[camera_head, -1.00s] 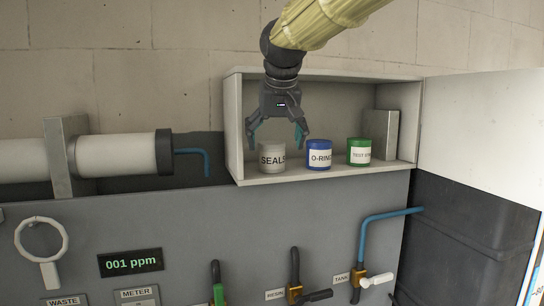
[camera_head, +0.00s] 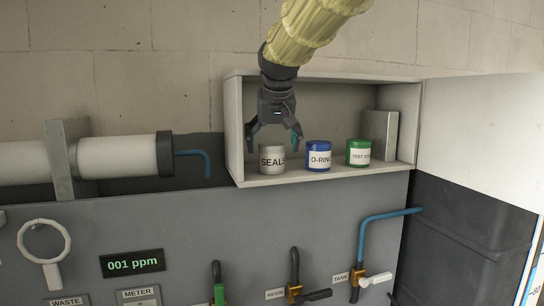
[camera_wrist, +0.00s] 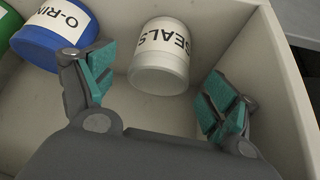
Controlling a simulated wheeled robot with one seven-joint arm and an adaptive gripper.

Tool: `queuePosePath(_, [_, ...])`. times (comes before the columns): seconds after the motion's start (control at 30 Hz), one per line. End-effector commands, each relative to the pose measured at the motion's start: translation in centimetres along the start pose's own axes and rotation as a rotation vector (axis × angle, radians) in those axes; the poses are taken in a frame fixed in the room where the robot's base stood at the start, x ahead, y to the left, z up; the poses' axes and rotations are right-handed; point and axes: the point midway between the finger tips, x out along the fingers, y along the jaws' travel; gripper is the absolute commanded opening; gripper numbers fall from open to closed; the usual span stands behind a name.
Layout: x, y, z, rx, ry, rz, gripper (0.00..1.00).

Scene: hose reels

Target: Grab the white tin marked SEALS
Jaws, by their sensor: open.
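The white tin marked SEALS (camera_head: 272,160) stands upright at the left end of the open cabinet shelf. My gripper (camera_head: 273,138) is open in front of and above it, with a finger toward each side of the tin. In the wrist view the SEALS tin (camera_wrist: 160,62) lies ahead, between and beyond the open fingertips of my gripper (camera_wrist: 158,92). The tin appears apart from both teal finger pads. Its label shows upside down there.
A blue O-RING tin (camera_head: 319,156) stands just right of the SEALS tin, close to one finger in the wrist view. A green tin (camera_head: 359,153) and a grey box (camera_head: 381,135) stand further right. The cabinet's left wall (camera_head: 235,130) is close on the left.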

Motion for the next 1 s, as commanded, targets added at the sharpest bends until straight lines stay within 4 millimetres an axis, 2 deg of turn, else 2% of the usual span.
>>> queuePosePath(0.23, [2.7, 0.0, -0.1, 0.0, 0.001, 0.001, 0.87])
queuePosePath(0.53, [3.2, 0.0, 0.0, 0.0, 0.002, 0.0, 0.87])
queuePosePath(0.57, [3.2, 0.0, 0.0, 0.0, 0.002, 0.0, 0.85])
queuePosePath(0.83, [3.2, 0.0, 0.0, 0.0, 0.002, 0.0, 0.36])
queuePosePath(1.0, [3.1, 0.0, -0.1, 0.0, 0.002, 0.0, 0.35])
